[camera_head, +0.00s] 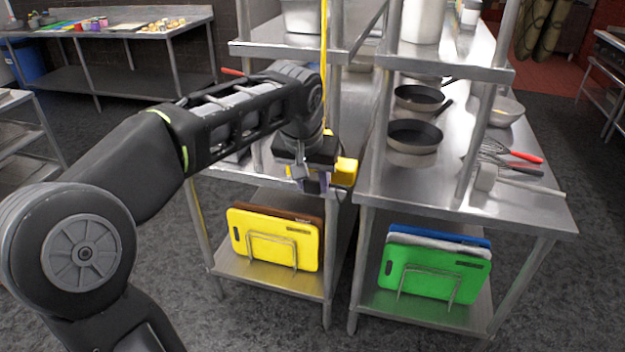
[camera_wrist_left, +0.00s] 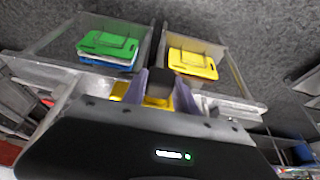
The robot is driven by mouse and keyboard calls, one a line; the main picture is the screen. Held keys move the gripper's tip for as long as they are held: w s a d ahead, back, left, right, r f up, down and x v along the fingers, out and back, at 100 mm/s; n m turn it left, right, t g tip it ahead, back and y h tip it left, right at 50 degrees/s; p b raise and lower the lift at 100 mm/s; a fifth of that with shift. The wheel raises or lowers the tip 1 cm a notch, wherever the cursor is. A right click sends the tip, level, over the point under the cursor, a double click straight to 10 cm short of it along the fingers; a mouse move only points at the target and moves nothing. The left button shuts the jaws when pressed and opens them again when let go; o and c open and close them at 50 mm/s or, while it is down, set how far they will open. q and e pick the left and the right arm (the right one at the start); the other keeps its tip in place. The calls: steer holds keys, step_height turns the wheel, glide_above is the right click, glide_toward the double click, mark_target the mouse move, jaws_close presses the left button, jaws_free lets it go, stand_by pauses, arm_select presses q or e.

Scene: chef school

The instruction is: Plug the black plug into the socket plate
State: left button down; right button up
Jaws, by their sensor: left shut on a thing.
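My left gripper (camera_head: 312,184) reaches in from the left and hangs fingers-down at the near edge of the steel table. In the left wrist view its two purple-grey fingers (camera_wrist_left: 163,84) are shut on a dark block, the black plug (camera_wrist_left: 160,82). A yellow box (camera_head: 346,172) sits just right of and behind the gripper, below a yellow cable; it looks like the socket's housing. Its yellow also shows beyond the fingers in the left wrist view (camera_wrist_left: 124,89). The socket face is hidden, and I cannot tell whether the plug touches it. My right gripper is not in view.
Pans (camera_head: 414,137) and whisks (camera_head: 492,152) lie on the right table. Steel shelf posts (camera_head: 334,75) stand close behind the gripper. The floor in front is clear.

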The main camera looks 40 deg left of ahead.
arm_select(q)
steer(key=shift+w+a+p, duration=0.25)
steer(key=shift+w+p, duration=0.1)
steer(key=shift+w, duration=0.3)
steer(key=c, duration=0.9)
jaws_free()
steer(key=v, duration=0.7)
steer(key=shift+r+b, duration=0.4)
steer(key=shift+b, duration=0.05)
steer(key=shift+s+d, duration=0.1)
